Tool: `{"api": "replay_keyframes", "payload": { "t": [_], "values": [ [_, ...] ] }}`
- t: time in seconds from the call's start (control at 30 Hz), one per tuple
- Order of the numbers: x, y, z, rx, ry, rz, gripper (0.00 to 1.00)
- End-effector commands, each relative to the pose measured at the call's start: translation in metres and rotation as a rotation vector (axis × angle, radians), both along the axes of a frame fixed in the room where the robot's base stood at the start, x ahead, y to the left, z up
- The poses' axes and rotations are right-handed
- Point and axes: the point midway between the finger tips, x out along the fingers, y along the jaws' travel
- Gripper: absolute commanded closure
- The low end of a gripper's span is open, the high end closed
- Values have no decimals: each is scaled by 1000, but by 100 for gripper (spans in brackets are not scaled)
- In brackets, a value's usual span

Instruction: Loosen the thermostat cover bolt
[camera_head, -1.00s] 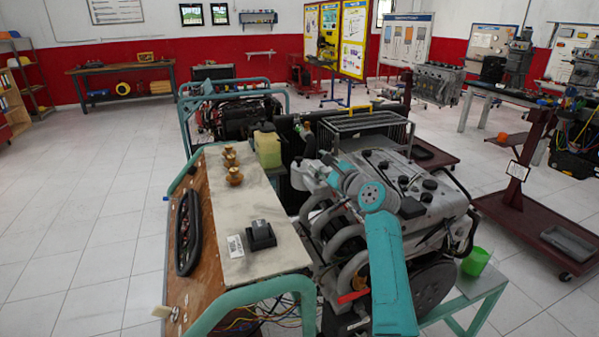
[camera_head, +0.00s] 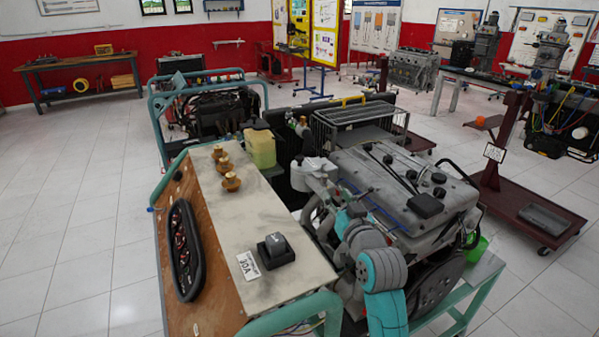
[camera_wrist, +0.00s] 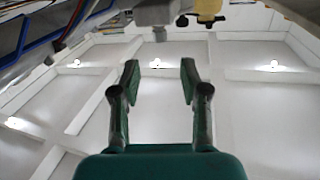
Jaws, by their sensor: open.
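The engine (camera_head: 395,200) on its teal stand fills the middle right in the head view. My teal arm reaches up along the front of the engine, and my gripper is not clearly seen there. In the wrist view my gripper (camera_wrist: 159,80) is open and empty, its two fingers apart. A grey block (camera_wrist: 165,12) with a short stub pointing down lies beyond the fingertips, apart from them. A yellow part (camera_wrist: 208,10) is beside it.
A trainer panel (camera_head: 225,240) with brass parts (camera_head: 231,182), a black box (camera_head: 276,250) and a gauge cluster (camera_head: 183,250) lies left of the engine. A yellowish tank (camera_head: 260,150) stands behind. A red cart (camera_head: 525,205) is at right. Floor at left is clear.

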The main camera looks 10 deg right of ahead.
Motion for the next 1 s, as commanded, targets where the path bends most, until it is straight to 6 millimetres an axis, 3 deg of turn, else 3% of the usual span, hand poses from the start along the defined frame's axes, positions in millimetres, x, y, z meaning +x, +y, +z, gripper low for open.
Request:
{"api": "replay_keyframes", "payload": {
  "t": [0.1,0.27,0.7,1.0],
  "values": [
    [-9,-8,1,-80,-12,-22,55],
    [-1,-9,1,-97,-15,-26,55],
    [72,-3,1,-94,-13,-25,55],
    [96,-1,1,-93,-13,-25,55]
  ]
}}
